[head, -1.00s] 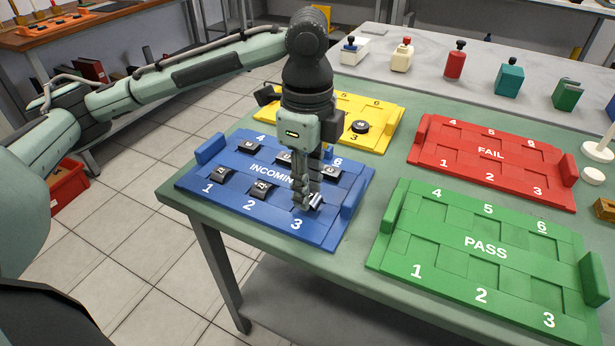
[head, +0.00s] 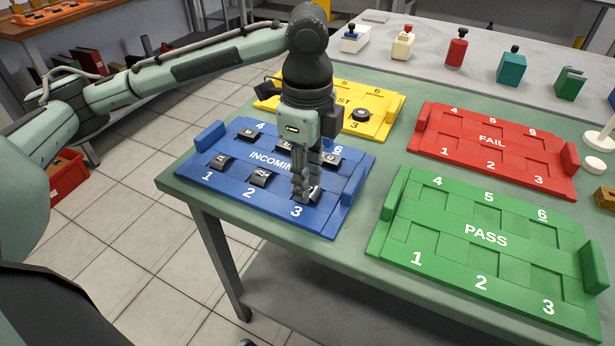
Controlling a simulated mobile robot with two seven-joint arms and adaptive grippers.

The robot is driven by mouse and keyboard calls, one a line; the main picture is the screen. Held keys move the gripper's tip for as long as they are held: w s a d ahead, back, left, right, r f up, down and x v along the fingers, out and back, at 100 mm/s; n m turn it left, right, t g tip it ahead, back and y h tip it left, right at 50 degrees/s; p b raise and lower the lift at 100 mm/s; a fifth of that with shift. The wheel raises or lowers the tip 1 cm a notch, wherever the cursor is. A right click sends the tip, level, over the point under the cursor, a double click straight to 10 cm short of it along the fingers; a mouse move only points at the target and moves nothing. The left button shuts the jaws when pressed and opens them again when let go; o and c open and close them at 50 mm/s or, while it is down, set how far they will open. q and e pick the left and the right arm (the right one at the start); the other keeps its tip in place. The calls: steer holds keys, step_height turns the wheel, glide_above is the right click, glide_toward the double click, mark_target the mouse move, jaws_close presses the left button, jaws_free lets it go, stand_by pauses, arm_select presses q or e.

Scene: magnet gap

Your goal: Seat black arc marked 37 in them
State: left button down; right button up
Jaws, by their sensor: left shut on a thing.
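The blue INCOMING tray (head: 322,226) lies at the table's near left corner with small black arc pieces in its slots. My left gripper (head: 304,198) points down at slot 3 and is shut on a black arc (head: 315,194), mostly hidden by the fingers. I cannot tell whether this arc is clear of the tray. Other black arcs sit at slot 1 (head: 220,161), slot 2 (head: 260,178), slot 4 (head: 245,134) and slot 6 (head: 331,159). Their marks are too small to read, so I cannot tell which is 37. My right gripper is not in view.
Behind is a yellow tray (head: 381,130) with a round black piece (head: 361,115) near slot 3. The red FAIL tray (head: 553,187) and green PASS tray (head: 385,254) look empty. Several coloured fixtures, including a red one (head: 456,54), line the grey bench behind.

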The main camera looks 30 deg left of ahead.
arm_select(q)
steer(key=shift+f, duration=0.15)
stand_by(0.3)
steer(key=c, duration=1.2)
jaws_free()
steer(key=c, duration=0.5)
steer(key=shift+r+p, duration=0.85)
steer(key=shift+r, duration=1.4)
